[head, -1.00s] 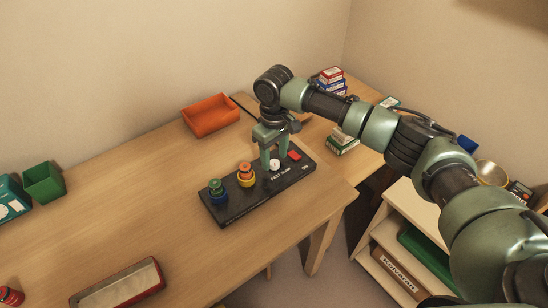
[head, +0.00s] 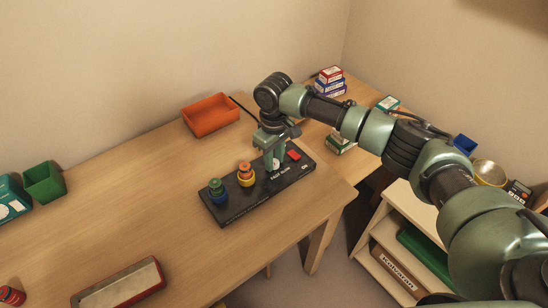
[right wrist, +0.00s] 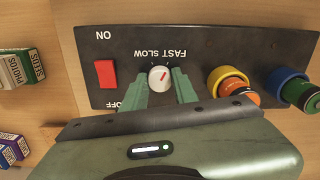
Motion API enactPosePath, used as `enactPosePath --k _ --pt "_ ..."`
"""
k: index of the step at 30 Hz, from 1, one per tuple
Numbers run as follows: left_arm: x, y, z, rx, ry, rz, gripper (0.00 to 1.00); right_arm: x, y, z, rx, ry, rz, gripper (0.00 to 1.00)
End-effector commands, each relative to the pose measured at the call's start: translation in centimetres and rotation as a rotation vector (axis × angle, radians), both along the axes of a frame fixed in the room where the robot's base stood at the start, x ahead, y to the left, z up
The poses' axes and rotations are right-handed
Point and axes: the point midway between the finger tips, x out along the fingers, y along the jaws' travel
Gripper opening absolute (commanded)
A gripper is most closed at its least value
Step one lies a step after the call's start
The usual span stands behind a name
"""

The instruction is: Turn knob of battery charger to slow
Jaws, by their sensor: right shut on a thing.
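The battery charger (head: 240,204) is a flat black box on the desk, with its panel facing up. Its white knob (right wrist: 159,77) has a red pointer mark, below the upside-down FAST and SLOW lettering in the right wrist view. The mark slants to the upper right there, toward the FAST side. My right gripper (right wrist: 160,88) points down from above and is shut on the knob, one finger on each side. My left gripper is not in view.
A red switch (right wrist: 106,74) sits beside the knob.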

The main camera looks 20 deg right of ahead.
Motion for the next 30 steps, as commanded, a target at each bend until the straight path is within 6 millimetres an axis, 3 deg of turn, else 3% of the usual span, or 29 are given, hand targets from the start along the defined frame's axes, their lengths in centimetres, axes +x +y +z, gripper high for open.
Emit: enactPosePath --k 15,30 --pt "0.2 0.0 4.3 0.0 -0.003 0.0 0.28 0.0 0.0 0.5 0.002 0.0 0.384 0.0" --pt "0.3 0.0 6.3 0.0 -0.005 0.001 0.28 0.1 0.0 0.3 0.001 -0.002 0.819 0.0"
